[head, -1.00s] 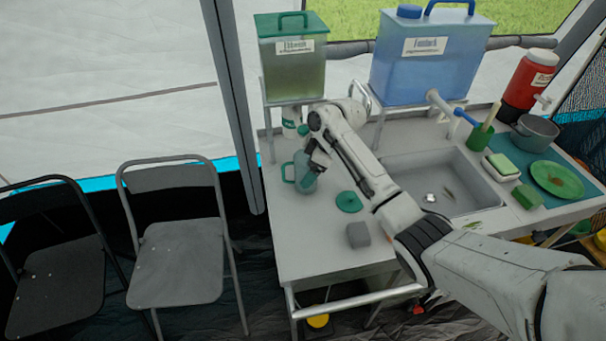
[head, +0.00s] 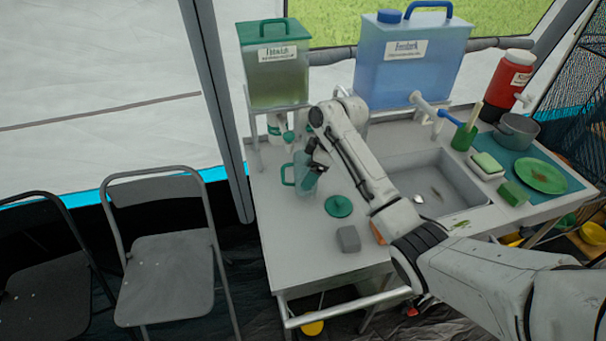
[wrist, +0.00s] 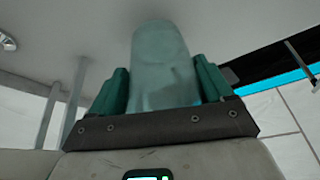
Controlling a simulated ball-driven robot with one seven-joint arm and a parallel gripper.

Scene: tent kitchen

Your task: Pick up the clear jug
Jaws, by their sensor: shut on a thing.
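The clear jug (head: 300,182) is greenish and see-through, with a green handle on its left. In the head view it is upright over the left part of the counter. My gripper (head: 313,167) is shut on the jug's body from the right, and my fingers hide part of it. In the wrist view the jug (wrist: 165,70) fills the space between my two green fingers (wrist: 163,88). I cannot tell whether its base touches the counter.
A green lid (head: 338,206) and a grey block (head: 348,239) lie on the counter (head: 290,245) right of the jug. Bottles (head: 275,130) stand behind it under the green-lidded tank (head: 275,75). The sink (head: 430,185) is farther right. Folding chairs (head: 165,270) stand left.

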